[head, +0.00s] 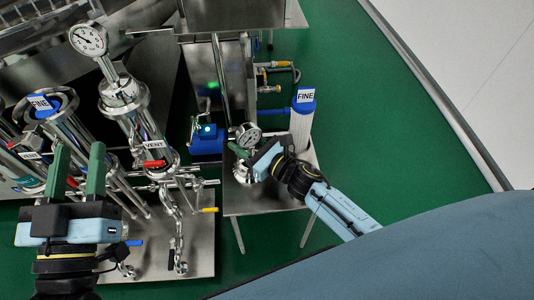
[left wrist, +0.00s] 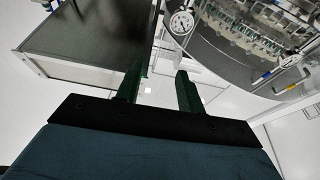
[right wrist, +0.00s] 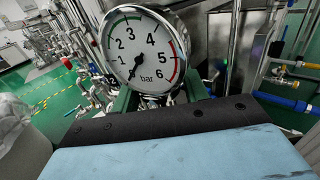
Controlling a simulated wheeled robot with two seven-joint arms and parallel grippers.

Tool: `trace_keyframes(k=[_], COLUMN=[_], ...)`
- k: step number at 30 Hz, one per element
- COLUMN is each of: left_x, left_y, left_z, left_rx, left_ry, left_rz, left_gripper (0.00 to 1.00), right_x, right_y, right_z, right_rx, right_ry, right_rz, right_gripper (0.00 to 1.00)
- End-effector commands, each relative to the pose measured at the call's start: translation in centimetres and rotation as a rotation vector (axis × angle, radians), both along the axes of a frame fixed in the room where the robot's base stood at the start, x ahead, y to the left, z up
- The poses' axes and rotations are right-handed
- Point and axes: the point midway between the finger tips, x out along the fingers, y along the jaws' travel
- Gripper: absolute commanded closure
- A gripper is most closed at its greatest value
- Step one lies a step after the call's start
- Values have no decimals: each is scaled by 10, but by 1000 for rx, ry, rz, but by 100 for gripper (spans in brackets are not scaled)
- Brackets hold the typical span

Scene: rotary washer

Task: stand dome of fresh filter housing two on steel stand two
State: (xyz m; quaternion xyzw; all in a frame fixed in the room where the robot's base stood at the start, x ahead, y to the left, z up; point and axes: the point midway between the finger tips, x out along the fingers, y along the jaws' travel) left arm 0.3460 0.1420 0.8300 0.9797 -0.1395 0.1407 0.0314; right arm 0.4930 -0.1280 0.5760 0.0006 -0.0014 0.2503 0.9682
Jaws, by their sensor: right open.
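A shiny steel dome (head: 242,174) with a round pressure gauge (head: 249,134) is at the left side of the steel stand (head: 270,202). It looks upright, but my right gripper hides part of it, so its contact with the stand is unclear. My right gripper (head: 245,158) is open beside the dome, just below the gauge. In the right wrist view the gauge (right wrist: 143,48) fills the space in front of the fingers and hides what lies between them. My left gripper (head: 76,165) is open and empty in front of the filter housings; its fingers also show in the left wrist view (left wrist: 158,88).
A white filter cartridge with a blue cap (head: 304,104) marked FINE stands at the stand's back right. A steel housing (head: 126,105) with a gauge stands at left, beside an open housing with a FINE cartridge (head: 41,105). Green floor (head: 360,110) is clear at right.

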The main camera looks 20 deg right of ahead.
Motion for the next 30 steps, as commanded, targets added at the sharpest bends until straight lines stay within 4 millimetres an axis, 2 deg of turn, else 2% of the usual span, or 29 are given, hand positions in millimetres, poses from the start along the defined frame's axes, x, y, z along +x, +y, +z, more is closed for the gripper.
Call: trace_keyframes(k=[12, 18, 22, 26, 30], left_x=[5, 1, 1, 0, 0], left_y=[11, 15, 16, 16, 16], left_z=[-62, -79, -83, -84, -84], left_rx=[119, 146, 152, 154, 154], left_ry=[381, 477, 499, 502, 501], left_rz=[26, 32, 34, 34, 34], left_gripper=[62, 62, 62, 62, 62], right_x=[-76, -97, -100, -95, -91], right_y=[-42, -54, -56, -58, -61], right_z=[-1, -1, 4, 24, 58], right_rx=[-3, -2, 44, 270, 715], right_ry=[7, 4, 21, 109, 275], right_rz=[-1, -1, -15, -79, -176], right_gripper=[56, 56, 56, 56, 56])
